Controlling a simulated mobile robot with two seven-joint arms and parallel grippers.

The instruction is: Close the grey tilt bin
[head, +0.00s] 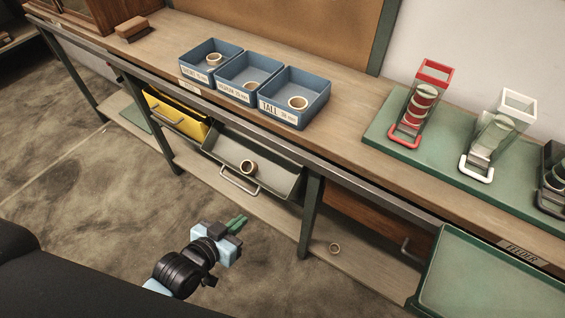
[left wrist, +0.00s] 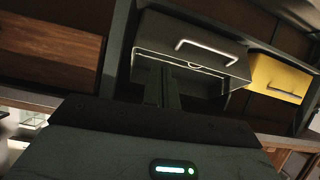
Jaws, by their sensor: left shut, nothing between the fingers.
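The grey tilt bin (head: 278,178) hangs under the bench edge, tipped out and open, with a tape roll (head: 248,167) inside. Its bar handle (head: 238,182) is on the front. In the left wrist view, which looks upside down, the bin's front (left wrist: 170,34) shows with its handle (left wrist: 208,50). My left gripper (head: 239,222) is shut and empty, in front of and apart from the bin, over the floor side. Its dark fingers (left wrist: 160,84) overlap the bin in the left wrist view. My right gripper is not in view.
A bench leg (head: 311,215) and a wooden drawer (head: 362,218) are to the right. Three blue trays (head: 290,112) stand on the bench.

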